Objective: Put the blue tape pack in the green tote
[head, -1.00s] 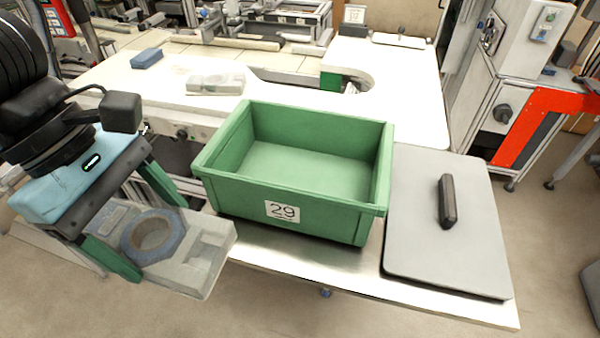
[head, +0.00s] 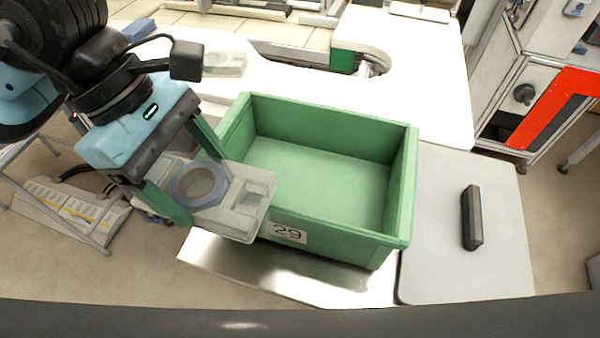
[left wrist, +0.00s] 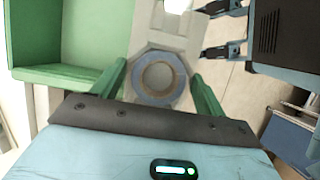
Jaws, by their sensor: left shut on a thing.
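The blue tape pack (head: 243,200) is a clear, pale moulded pack with a blue-rimmed reel in it. My left gripper (head: 203,188) is shut on it, with one green finger on each side of the reel. The pack is held in the air by the near left corner of the green tote (head: 345,250), overlapping that corner in the head view. In the left wrist view the pack (left wrist: 165,28) lies between the fingers (left wrist: 160,75), and the tote (left wrist: 58,76) is to its left. The tote is open and looks empty. My right gripper is not seen.
A grey lid with a dark handle (head: 432,200) lies right of the tote. Another pale pack (head: 225,64) lies on the white table behind. A blue block (head: 138,28) is at the far left. Bare metal bench top (head: 230,268) shows in front of the tote.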

